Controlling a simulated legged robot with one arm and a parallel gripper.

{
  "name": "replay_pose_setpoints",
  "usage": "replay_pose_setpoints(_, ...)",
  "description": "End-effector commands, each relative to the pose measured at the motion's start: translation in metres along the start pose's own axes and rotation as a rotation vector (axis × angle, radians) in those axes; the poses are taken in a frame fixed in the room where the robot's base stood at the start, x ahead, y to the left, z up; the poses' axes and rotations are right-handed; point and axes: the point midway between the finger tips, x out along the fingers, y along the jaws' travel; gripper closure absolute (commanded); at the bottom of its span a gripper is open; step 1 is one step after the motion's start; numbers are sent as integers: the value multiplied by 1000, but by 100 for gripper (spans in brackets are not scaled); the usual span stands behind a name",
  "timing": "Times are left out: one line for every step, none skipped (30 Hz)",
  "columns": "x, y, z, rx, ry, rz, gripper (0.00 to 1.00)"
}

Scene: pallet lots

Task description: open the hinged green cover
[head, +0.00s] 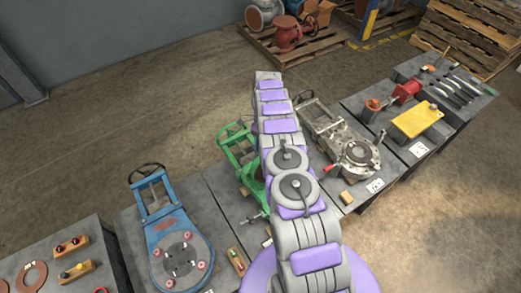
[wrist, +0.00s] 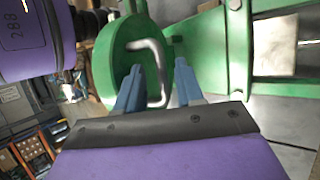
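The green hinged cover (head: 239,143) is in the head view, on a dark bench just left of my arm, which hides part of it. In the wrist view, the green cover (wrist: 112,62) fills the upper middle, with a round green end and bars running right. A bent grey metal handle (wrist: 163,62) stands out from it. My gripper (wrist: 159,66) shows two blue fingers, spread apart. The handle lies between them in the picture, with a gap to the right finger; contact with the left finger is unclear. My gripper is hidden in the head view.
A blue hinged fixture (head: 181,228) stands left of the green one. A grey metal fixture (head: 330,125) stands to the right, with a yellow block (head: 417,119) on the bench beyond. Open floor lies behind the benches, with pallets (head: 470,35) at the back.

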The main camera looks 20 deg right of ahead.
Motion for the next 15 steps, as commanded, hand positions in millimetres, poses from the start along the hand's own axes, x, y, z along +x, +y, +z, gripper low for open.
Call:
replay_pose_setpoints(-1, 0, 0, 0, 0, 0, 62)
replay_pose_setpoints(-2, 1, 0, 0, 0, 0, 62)
replay_pose_setpoints(-4, 2, 1, 0, 0, -1, 62)
replay_pose_setpoints(-5, 4, 2, 0, 0, -1, 62)
replay_pose_setpoints(-8, 5, 2, 0, 0, -2, 62)
replay_pose_setpoints(-12, 8, 4, 0, 0, -2, 62)
replay_pose_setpoints(-15, 10, 5, 0, 0, -2, 62)
replay_pose_setpoints(-18, 13, 6, 0, -1, -2, 62)
replay_pose_setpoints(-22, 16, 6, 1, -2, -1, 62)
replay_pose_setpoints(-24, 18, 8, 0, -2, 1, 62)
replay_pose_setpoints(-28, 21, 8, 2, -2, 1, 62)
replay_pose_setpoints(-26, 23, 11, 0, -2, 5, 62)
replay_pose_setpoints(-24, 24, 11, 1, -2, 6, 62)
replay_pose_setpoints(-24, 25, 11, 1, -2, 5, 62)
replay_pose_setpoints(-23, 26, 11, 2, -2, 2, 62)
